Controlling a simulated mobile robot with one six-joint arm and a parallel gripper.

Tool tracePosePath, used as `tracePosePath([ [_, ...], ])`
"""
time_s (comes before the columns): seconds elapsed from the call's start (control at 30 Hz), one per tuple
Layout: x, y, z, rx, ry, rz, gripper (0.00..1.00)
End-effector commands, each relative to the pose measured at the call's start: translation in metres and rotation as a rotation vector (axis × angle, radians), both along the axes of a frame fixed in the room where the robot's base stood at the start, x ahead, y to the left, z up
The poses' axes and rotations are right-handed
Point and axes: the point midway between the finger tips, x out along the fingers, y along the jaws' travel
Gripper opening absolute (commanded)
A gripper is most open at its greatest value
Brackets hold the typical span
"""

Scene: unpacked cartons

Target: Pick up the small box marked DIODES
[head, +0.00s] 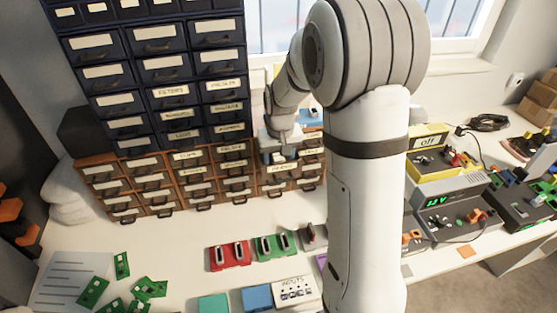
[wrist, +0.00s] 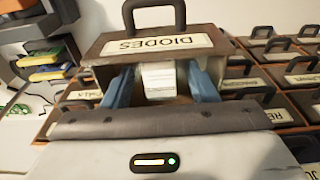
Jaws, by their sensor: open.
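Other brown labelled drawers (head: 186,171) sit beside and below dark blue drawers (head: 162,66). On the white table (head: 190,285) are a red block (head: 229,256), a green block (head: 274,246) and green circuit boards (head: 150,288). Yellow and grey devices (head: 428,160) stand at right.

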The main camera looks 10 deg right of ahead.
Motion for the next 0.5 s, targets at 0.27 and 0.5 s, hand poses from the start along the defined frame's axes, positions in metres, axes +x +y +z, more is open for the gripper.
tracePosePath([
  [0.27, -0.0001, 0.0004, 0.0002, 0.000, 0.000, 0.001, 0.41],
  [0.5, -0.0001, 0.0007, 0.0004, 0.000, 0.000, 0.001, 0.22],
])
